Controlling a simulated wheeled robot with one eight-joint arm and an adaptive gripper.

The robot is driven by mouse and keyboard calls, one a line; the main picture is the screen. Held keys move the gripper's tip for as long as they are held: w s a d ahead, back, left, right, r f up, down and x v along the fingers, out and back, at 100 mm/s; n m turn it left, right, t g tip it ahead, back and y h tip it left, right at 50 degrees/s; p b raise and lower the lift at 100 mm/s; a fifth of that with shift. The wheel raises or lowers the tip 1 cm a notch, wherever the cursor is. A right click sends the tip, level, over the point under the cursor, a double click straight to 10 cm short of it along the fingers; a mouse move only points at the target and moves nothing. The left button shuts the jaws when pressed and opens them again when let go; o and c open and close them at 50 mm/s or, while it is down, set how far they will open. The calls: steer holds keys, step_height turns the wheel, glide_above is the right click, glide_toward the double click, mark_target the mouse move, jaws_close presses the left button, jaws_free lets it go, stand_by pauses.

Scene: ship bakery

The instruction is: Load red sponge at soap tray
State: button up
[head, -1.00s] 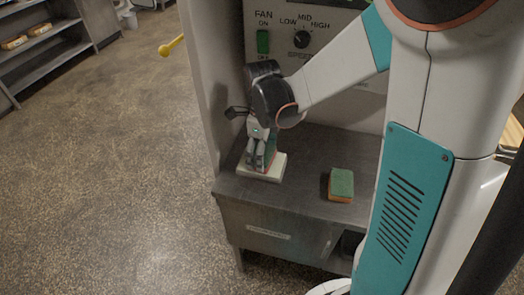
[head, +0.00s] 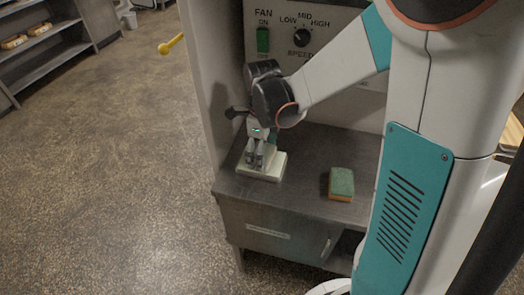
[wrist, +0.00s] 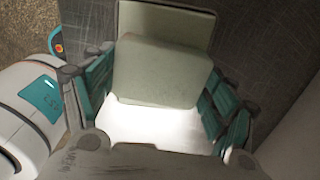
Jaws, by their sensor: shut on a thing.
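My gripper (head: 256,160) points down over the pale soap tray (head: 262,174) on the metal counter. In the wrist view my gripper (wrist: 158,108) is shut on a pale grey-green block (wrist: 162,75), with a teal-padded finger on each side. The block is right over the soap tray, whose rim (wrist: 140,17) shows behind it. I cannot tell whether the block touches the tray. No red shows on the block. A sponge (head: 341,182) with a green top and orange-yellow sides lies apart on the counter, right of the tray.
The grey metal counter (head: 305,172) is clear between tray and sponge. A fan control panel (head: 290,45) stands behind it, and a pale side wall (head: 210,90) rises close on the left. Shelves (head: 45,45) stand far left; the floor between is open.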

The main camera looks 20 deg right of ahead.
stand_by(0.4)
steer(key=shift+r+p, duration=2.6)
steer(key=shift+r, duration=0.9)
steer(key=shift+f, duration=0.1)
